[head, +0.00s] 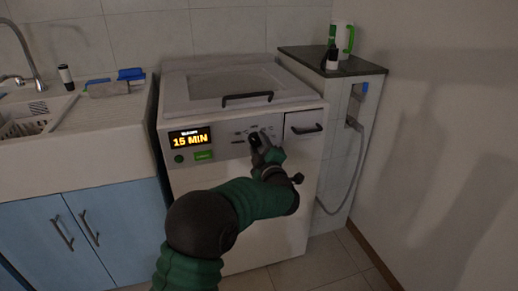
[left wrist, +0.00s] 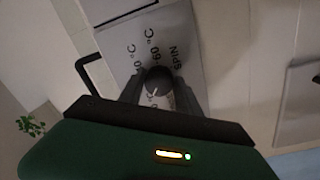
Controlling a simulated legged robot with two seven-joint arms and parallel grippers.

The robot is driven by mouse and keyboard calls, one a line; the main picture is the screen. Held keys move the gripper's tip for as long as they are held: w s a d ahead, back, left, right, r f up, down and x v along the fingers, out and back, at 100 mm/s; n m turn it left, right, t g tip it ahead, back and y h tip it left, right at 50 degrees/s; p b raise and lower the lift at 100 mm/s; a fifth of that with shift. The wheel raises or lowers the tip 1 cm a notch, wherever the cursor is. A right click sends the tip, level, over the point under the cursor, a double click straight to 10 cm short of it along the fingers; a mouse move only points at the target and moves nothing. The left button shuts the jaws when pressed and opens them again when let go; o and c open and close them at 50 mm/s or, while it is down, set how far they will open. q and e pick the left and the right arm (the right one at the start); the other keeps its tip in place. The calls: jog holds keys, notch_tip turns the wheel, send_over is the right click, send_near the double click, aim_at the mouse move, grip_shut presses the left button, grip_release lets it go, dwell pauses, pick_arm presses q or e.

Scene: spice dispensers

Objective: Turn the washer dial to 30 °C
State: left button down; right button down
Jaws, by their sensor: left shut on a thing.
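The white washer (head: 180,95) stands against the tiled wall. Its display (head: 190,138) reads "15 MIN". The dark round dial (head: 254,139) is on the front panel, mostly covered by my left gripper (head: 260,145). In the left wrist view the dial (left wrist: 158,80) sits between the two fingers of my left gripper (left wrist: 158,88), which is shut on it. A white pointer mark shows on the dial. Labels "60 °C" and "SPIN" show around it, plus another "°C" label partly cut off. Which label the pointer meets cannot be told. My right gripper is not in view.
A drawer with a dark handle (head: 307,129) is right of the dial. A lid handle (head: 247,98) is above it. A sink counter (head: 100,112) stands at left.

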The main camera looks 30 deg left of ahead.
pick_arm(q)
jog(key=shift+n, duration=0.4)
jog(key=c, duration=0.8)
grip_release()
jog(key=shift+a, duration=0.1)
jog(key=shift+c, duration=0.2)
jog(key=p+v, duration=0.4)
jog(key=v, duration=1.2)
jog(key=shift+s+d, duration=0.2)
jog(key=shift+d, duration=0.15)
jog(key=shift+f, duration=0.15)
